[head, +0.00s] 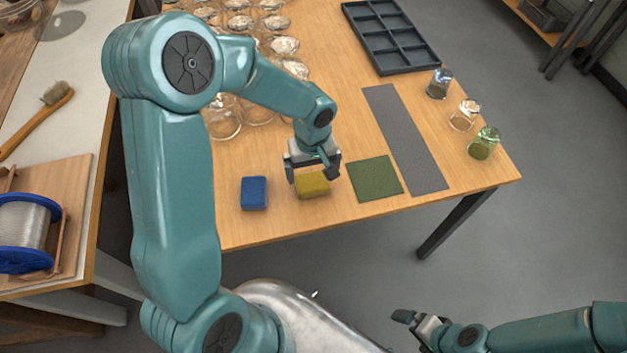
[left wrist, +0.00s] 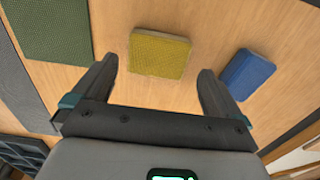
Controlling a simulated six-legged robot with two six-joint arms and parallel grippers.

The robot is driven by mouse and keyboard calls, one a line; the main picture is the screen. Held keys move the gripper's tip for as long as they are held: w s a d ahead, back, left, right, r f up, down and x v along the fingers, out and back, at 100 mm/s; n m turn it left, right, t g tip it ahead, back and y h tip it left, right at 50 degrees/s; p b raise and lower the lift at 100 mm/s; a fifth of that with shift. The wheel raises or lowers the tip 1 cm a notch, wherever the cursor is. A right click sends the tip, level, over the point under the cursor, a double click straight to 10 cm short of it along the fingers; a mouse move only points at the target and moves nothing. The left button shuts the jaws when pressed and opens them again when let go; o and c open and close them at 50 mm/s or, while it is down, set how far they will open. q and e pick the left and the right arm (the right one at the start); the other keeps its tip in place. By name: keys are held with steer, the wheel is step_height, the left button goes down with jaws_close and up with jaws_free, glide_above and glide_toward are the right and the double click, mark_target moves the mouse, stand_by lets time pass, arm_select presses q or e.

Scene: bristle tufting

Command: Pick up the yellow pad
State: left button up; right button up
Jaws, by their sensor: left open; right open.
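The yellow pad (head: 314,187) lies flat on the wooden table near its front edge, between a blue pad and a green mat. My left gripper (head: 314,178) is open just above and behind it, and its fingers partly cover the pad's far side in the head view. In the left wrist view the yellow pad (left wrist: 159,54) lies beyond and between the two open fingertips (left wrist: 158,72), with nothing held. My right gripper (head: 418,322) is open and empty, low at the bottom right, away from the table.
A blue pad (head: 254,193) lies left of the yellow pad and a green mat (head: 375,179) lies right. Further right are a grey strip (head: 405,138) and several small jars. Several glass jars (head: 225,120) crowd the back left, with a dark compartment tray (head: 390,37) behind.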

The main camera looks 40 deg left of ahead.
mark_target(313, 181)
arm_select(q)
steer(key=shift+w+a+f, duration=0.1)
steer(key=shift+w+f, duration=0.1)
steer(key=shift+f, duration=0.3)
step_height(313, 181, down, 5)
steer(key=shift+w+a+p, duration=0.1)
steer(key=shift+w+p, duration=0.05)
steer(key=shift+p, duration=0.3)
steer(key=shift+r, duration=0.1)
steer(key=shift+s+r, duration=0.1)
steer(key=shift+s, duration=0.2)
steer(key=c, duration=0.3)
steer(key=shift+w, duration=0.15)
steer(key=c, duration=0.4)
steer(key=shift+c, duration=0.2)
step_height(313, 181, up, 20)
